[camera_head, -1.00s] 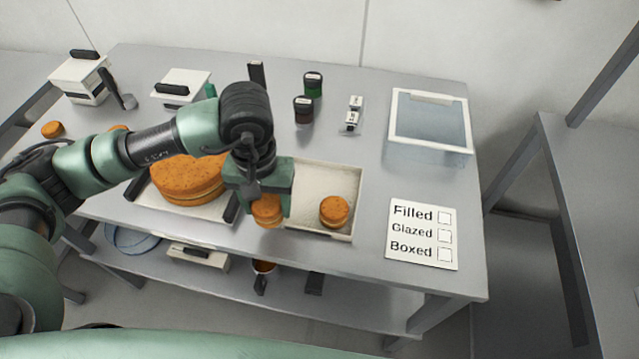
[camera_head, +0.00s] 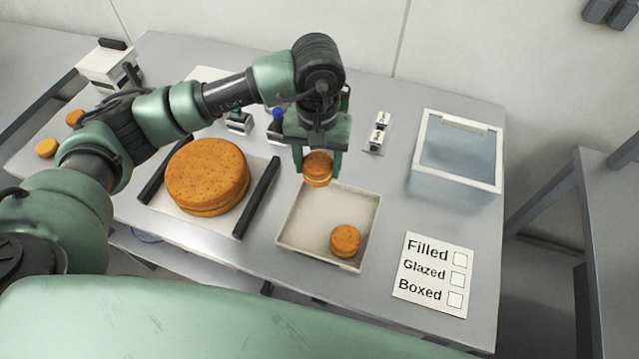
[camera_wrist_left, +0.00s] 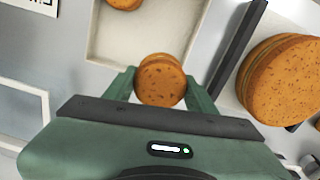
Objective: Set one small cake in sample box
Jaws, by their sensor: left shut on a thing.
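My left gripper (camera_head: 317,176) is shut on a small orange-brown filled cake (camera_head: 317,166), held at the far edge of the shallow white tray. In the left wrist view the cake (camera_wrist_left: 161,80) sits between both fingertips (camera_wrist_left: 160,88). A second small cake (camera_head: 345,240) lies in the tray's near right corner; it shows partly at the wrist view's top (camera_wrist_left: 124,3). A clear box with a white rim (camera_head: 498,165), apparently the sample box, stands at the table's back right; I cannot tell whether its top is covered. My right gripper is not in view.
The tray (camera_head: 287,240) is otherwise bare. A large round cake (camera_head: 207,175) sits left of it between dark bars. A checklist card (camera_head: 435,272) lies at front right. More small cakes (camera_head: 46,148) are far left.

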